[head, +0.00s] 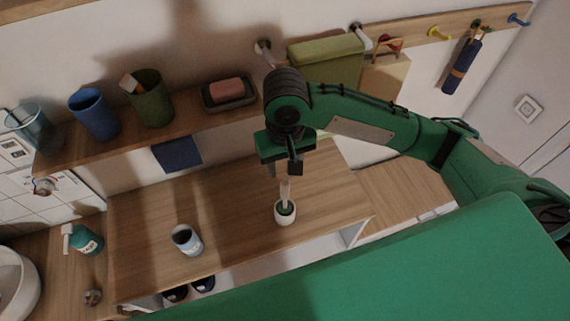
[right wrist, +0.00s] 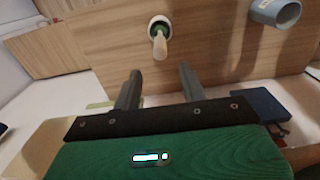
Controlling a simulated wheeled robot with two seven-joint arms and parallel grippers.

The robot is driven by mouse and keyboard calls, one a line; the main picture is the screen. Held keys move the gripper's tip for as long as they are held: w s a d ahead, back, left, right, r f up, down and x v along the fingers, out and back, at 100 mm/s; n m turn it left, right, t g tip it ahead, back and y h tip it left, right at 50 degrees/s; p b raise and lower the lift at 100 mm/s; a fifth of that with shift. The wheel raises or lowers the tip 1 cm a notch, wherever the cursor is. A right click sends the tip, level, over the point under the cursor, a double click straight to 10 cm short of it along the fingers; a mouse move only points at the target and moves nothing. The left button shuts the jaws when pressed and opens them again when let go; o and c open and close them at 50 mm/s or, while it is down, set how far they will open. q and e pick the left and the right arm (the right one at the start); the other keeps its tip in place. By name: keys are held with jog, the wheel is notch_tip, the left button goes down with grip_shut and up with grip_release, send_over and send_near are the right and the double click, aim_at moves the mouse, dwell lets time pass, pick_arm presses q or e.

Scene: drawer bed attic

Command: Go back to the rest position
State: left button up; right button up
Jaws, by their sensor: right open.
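My right gripper (head: 281,168) hangs above the wooden bench top, with its arm coming in from the right. In the right wrist view its two fingers (right wrist: 160,82) are apart with nothing between them. A small white pot (head: 285,218) stands on the bench top below the gripper, with a pale handle (head: 285,190) sticking up from it. The pot (right wrist: 151,24) and its handle (right wrist: 160,46) also show in the right wrist view, beyond the fingertips. My left gripper is not in view.
A grey-white cup (head: 187,244) stands on the bench top (head: 235,240) to the left. The wall shelf (head: 120,150) holds several cups and a soap dish (head: 230,94). A peg rail (head: 405,37) with hanging bags is behind my arm. A teal bottle (head: 84,241) is at the far left.

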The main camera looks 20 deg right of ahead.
dwell(0.3)
jog(key=s+a+f+n+t+y, duration=0.1)
jog(key=s+f+n+t+y, duration=0.2)
jog(key=s+f, duration=0.55)
jog(key=s+d+f+m+h, duration=0.1)
jog(key=s+d+f, duration=0.2)
jog(key=d, duration=0.3)
jog(key=s+d+f+h, duration=0.2)
jog(key=s+d+f, duration=0.2)
jog(key=d, duration=0.1)
notch_tip(320, 180, down, 31)
jog(key=g, duration=0.1)
jog(key=s+d+f, duration=0.2)
jog(key=s+f, duration=0.7)
jog(key=s, duration=0.1)
jog(key=s+d+f+g, duration=0.1)
jog(key=s+f, duration=0.8)
jog(key=f, duration=0.1)
jog(key=shift+s+d+f, duration=0.25)
jog(key=shift+s+d, duration=0.1)
jog(key=shift+d, duration=0.05)
